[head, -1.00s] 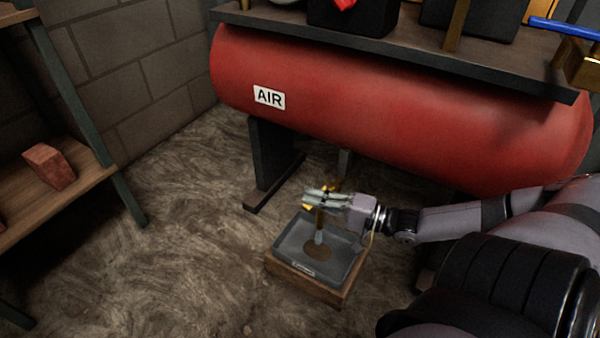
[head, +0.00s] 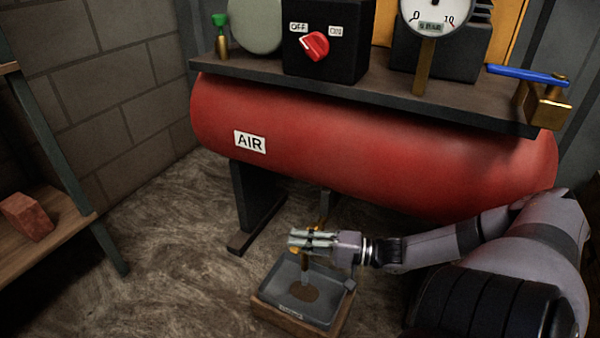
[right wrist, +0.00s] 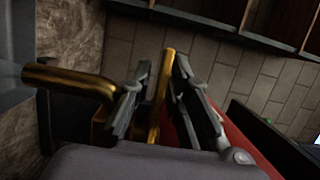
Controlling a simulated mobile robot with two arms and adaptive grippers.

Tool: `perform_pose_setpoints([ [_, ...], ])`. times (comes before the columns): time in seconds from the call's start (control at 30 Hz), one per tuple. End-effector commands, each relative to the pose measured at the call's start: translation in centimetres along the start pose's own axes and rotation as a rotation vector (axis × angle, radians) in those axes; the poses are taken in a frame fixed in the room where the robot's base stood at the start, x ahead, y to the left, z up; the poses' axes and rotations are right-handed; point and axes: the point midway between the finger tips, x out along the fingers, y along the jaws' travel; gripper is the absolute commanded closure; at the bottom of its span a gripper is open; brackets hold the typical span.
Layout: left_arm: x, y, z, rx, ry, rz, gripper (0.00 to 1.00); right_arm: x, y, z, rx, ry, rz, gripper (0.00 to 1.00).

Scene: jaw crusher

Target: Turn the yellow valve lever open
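The yellow valve lever (right wrist: 160,95) shows in the right wrist view as a thin yellow-gold bar standing between the two fingers of my right gripper (right wrist: 155,95). In the head view my right gripper (head: 302,241) is low under the red tank, above a grey tray. Its fingers lie around the lever; whether they press on it I cannot tell. A brass pipe (right wrist: 70,82) bends in from the left in the wrist view. My left gripper is not in view.
The grey tray (head: 337,306) sits on a wooden block (head: 285,322). The red tank (head: 330,150) hangs above, with a red switch (head: 315,46), a gauge (head: 438,10) and a blue-handled brass valve (head: 546,105) over it. A shelf with a brick (head: 27,216) stands left.

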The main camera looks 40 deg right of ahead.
Motion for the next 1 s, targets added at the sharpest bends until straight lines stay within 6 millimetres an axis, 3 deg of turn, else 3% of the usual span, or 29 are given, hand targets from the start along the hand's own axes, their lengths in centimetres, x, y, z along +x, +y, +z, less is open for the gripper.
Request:
perform_pose_setpoints([
  [0.13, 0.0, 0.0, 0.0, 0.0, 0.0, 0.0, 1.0, 0.0, 0.0, 0.0, 0.001, -0.001, -0.001, 0.72],
  [0.47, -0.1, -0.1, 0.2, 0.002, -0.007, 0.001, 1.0, -0.3, 0.0, 0.1, 0.002, -0.001, 0.0, 0.72],
  [1.0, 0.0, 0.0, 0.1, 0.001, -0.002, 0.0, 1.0, -6.8, 0.1, 0.1, 0.002, -0.003, 0.004, 0.72],
])
